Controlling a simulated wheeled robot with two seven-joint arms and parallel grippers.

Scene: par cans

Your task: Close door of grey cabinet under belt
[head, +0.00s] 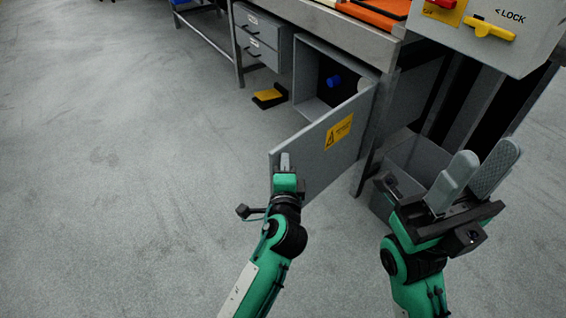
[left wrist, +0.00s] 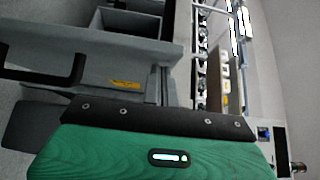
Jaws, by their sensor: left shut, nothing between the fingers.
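The grey cabinet (head: 308,68) stands under the belt (head: 350,38), and its inside is dark. Its grey door (head: 312,142) stands wide open toward me, with a yellow warning label on its face. My left gripper (head: 285,162) is shut and empty at the door's free edge, near its top corner. I cannot tell whether it touches the door. My right gripper (head: 482,172) is open and empty, to the right of the door. In the left wrist view, a grey panel with a yellow label (left wrist: 124,84) lies beyond the green gripper body; the fingertips are hard to make out.
A blue object (head: 334,81) sits inside the cabinet. Grey drawers (head: 262,42) hang left of it, with a yellow-and-black item (head: 269,95) on the floor below. A grey bin (head: 416,158) stands behind my right gripper. A lock panel (head: 490,32) overhangs at right. The left floor is clear.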

